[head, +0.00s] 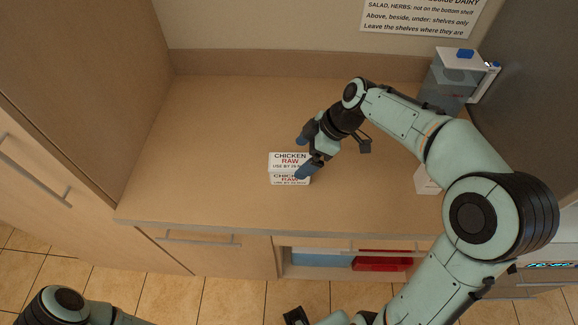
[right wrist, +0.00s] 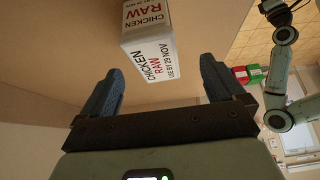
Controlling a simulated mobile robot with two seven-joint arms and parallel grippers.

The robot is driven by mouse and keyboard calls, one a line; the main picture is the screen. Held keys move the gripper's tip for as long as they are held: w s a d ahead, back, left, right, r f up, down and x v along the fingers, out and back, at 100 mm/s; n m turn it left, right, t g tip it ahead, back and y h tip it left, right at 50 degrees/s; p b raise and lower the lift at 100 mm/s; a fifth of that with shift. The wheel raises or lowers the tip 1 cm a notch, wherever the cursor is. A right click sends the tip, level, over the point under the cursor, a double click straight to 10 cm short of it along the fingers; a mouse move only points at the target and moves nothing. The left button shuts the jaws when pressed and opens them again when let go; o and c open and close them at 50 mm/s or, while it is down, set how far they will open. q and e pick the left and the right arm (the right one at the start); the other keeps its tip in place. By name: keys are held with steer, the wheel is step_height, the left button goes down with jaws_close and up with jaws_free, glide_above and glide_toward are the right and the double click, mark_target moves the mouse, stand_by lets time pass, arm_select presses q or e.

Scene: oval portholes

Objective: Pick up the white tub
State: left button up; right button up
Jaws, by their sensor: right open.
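The white tub (head: 290,160) stands on the wooden counter, with "CHICKEN RAW" and a use-by date printed on its faces. In the right wrist view the tub (right wrist: 150,50) is ahead of the fingers, toward the top. My right gripper (head: 305,154) is open at the tub's right end in the head view. Its blue fingertips (right wrist: 156,82) are spread on either side in the wrist view, with a gap to the tub and nothing held. My left arm shows at the lower left of the head view; its jaws cannot be made out.
A clear container with a white lid (head: 463,60) stands at the back right. A small white box (head: 426,181) is partly hidden behind my right arm. Red and blue items (head: 382,264) lie in an opening below the counter edge. The counter's left side is clear.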

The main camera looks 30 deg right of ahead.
mark_target(292, 161)
steer(key=x, duration=0.2)
steer(key=shift+w+a+f, duration=0.15)
steer(key=shift+w+f, duration=0.05)
steer(key=shift+f, duration=0.15)
steer(key=x, duration=0.5)
steer(key=shift+w+a+p, duration=0.1)
steer(key=shift+w+p, duration=0.25)
steer(key=shift+w, duration=0.05)
steer(key=shift+f+b, duration=0.2)
steer(key=shift+b, duration=0.15)
steer(key=c, duration=1.3)
steer(key=shift+c, duration=0.2)
steer(key=shift+r, duration=0.1)
